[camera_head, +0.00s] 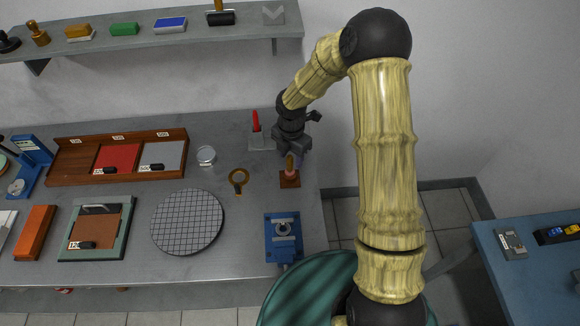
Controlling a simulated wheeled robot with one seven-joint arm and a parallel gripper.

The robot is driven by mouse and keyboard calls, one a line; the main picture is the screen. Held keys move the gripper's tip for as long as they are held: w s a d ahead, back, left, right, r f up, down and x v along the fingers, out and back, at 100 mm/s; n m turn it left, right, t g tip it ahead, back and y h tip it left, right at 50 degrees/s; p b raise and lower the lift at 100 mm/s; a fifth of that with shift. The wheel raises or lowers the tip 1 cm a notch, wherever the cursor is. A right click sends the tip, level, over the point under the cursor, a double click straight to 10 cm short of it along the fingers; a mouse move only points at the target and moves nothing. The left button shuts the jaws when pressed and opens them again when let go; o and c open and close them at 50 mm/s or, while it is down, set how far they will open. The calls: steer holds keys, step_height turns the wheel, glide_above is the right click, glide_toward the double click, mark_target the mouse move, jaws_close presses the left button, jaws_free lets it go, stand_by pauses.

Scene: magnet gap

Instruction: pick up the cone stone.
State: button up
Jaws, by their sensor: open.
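A small pink, cone-like piece (290,172) with a yellowish upper part stands upright on a brown square base (290,183), near the bench's right end. I take it to be the cone stone. My gripper (291,151) is open and points down, right at the top of this piece. The gripper covers part of the top, so I cannot tell whether the fingers touch it or are around it.
A red upright tool (256,122) on a grey block stands just left of my gripper. A loupe-like ring (238,178), a glass jar (206,155), a round gridded plate (188,221) and a blue vise (283,238) are nearby. A wall shelf (150,38) hangs behind.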

mark_target(290, 164)
steer(key=shift+w+a+f+p, duration=0.1)
steer(key=shift+f+p, duration=0.4)
steer(key=shift+f, duration=0.8)
steer(key=shift+w+a+f+p, duration=0.1)
steer(key=shift+f+p, duration=0.35)
steer(key=shift+f, duration=0.8)
jaws_close()
steer(key=shift+r, duration=0.1)
step_height(290, 164, up, 10)
steer(key=shift+f+b, duration=0.1)
steer(key=shift+b, duration=1)
